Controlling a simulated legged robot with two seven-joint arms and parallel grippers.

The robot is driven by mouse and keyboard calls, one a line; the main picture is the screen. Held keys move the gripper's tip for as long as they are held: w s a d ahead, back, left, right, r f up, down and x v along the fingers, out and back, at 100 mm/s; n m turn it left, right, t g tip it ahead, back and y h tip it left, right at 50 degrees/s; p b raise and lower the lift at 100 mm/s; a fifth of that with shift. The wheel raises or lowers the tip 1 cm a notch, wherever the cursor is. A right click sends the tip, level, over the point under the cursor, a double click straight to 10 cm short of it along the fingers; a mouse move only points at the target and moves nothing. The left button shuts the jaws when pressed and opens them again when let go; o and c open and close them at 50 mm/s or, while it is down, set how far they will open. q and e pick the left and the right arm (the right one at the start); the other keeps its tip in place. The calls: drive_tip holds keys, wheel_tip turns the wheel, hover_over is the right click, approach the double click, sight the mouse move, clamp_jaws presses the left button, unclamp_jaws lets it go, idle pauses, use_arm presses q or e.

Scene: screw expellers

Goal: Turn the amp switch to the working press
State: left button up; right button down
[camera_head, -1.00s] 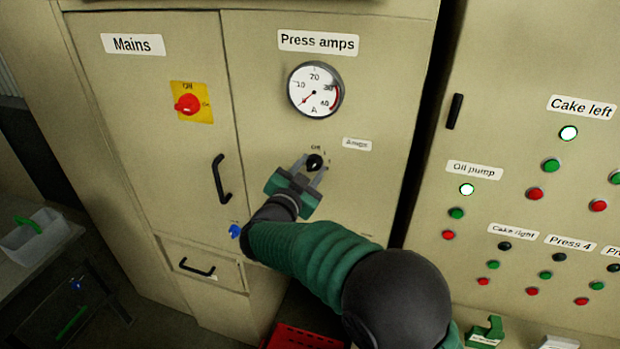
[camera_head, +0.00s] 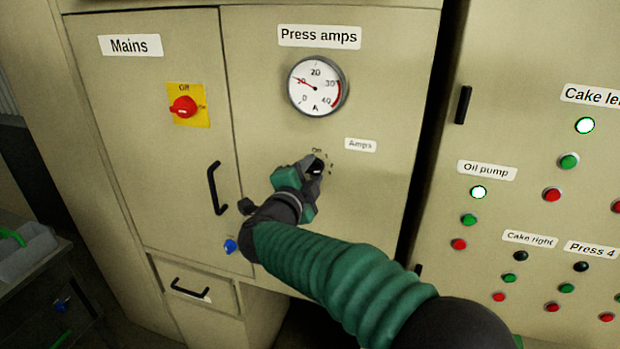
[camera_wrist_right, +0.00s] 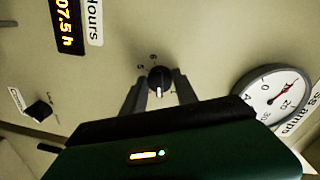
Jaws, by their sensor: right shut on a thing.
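The amp switch is a small black knob (camera_head: 318,166) under the "Off" mark, left of the "Amps" label (camera_head: 360,145). My right gripper (camera_head: 312,172) is shut on it, turned askew. In the right wrist view the knob (camera_wrist_right: 160,76) sits between the fingers of my right gripper (camera_wrist_right: 160,92), and its white mark points down, close to the 1. The press amps gauge (camera_head: 317,86) reads about 10; it also shows in the right wrist view (camera_wrist_right: 272,98). Most of the switch's marks are hidden or too small to read in the head view. My left gripper is not in view.
The red mains switch (camera_head: 183,107) and a black door handle (camera_head: 217,188) are to the left. A blue knob (camera_head: 230,246) and a dark knob (camera_head: 245,206) are near my right wrist. On the right panel, the "Cake left" (camera_head: 585,125) and "Oil pump" (camera_head: 479,192) lamps glow white.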

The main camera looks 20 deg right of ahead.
drive_tip(key=shift+s+f, duration=0.1)
drive_tip(key=shift+f, duration=0.25)
drive_tip(key=c, duration=1.3)
unclamp_jaws()
drive_tip(key=o, duration=0.3)
drive_tip(key=shift+s+r, duration=0.2)
drive_tip(key=shift+r, duration=0.05)
drive_tip(key=shift+o, duration=0.2)
drive_tip(key=shift+a, duration=0.2)
drive_tip(key=b+v, duration=0.2)
drive_tip(key=v, duration=1.4)
drive_tip(key=shift+s+b, duration=0.3)
drive_tip(key=shift+b, duration=0.05)
drive_tip(key=shift+a+f, duration=0.1)
